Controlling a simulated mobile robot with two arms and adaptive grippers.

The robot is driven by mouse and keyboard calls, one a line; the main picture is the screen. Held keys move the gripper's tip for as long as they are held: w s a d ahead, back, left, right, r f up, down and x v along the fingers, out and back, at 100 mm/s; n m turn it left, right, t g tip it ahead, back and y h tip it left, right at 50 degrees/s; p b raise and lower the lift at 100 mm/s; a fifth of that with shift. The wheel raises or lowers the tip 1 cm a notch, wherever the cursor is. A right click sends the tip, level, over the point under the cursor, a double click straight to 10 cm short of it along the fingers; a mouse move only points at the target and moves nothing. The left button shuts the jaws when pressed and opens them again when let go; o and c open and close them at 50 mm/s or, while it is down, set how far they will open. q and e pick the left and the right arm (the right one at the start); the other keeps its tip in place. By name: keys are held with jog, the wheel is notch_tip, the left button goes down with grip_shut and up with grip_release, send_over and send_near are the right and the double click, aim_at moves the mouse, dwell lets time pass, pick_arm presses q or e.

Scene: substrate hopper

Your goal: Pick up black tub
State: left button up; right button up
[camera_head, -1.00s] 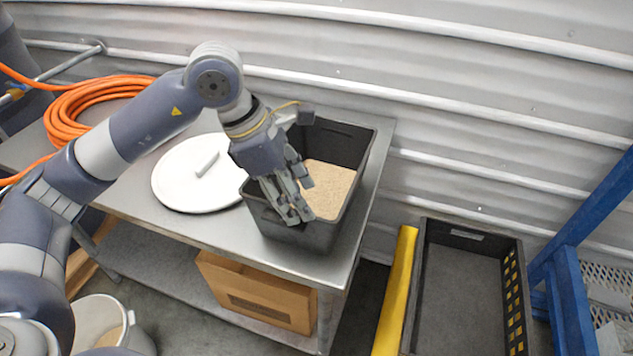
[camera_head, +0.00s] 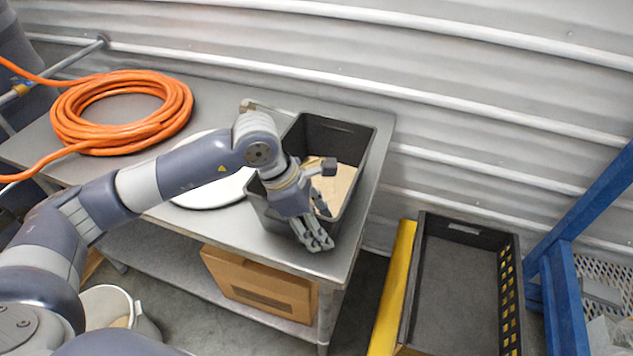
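The black tub (camera_head: 345,135) stands on the metal table and holds tan granular substrate (camera_head: 338,186). My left gripper (camera_head: 318,240) points down at the tub's near side, with its fingers over or just outside the near wall. The gripper and wrist hide the tub's near-left part. I cannot tell whether the fingers touch the wall or how far apart they are. My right gripper is not in view.
An orange hose coil (camera_head: 120,112) and a partly hidden white lid (camera_head: 212,190) lie on the metal table (camera_head: 225,226). A cardboard box (camera_head: 260,284) sits on the lower shelf. A black crate (camera_head: 460,290), yellow bar (camera_head: 394,290) and blue frame (camera_head: 572,290) stand right.

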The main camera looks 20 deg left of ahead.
pick_arm(q)
grip_shut()
jog(key=shift+r, duration=0.1)
dwell(0.3)
jog(key=shift+r, duration=0.15)
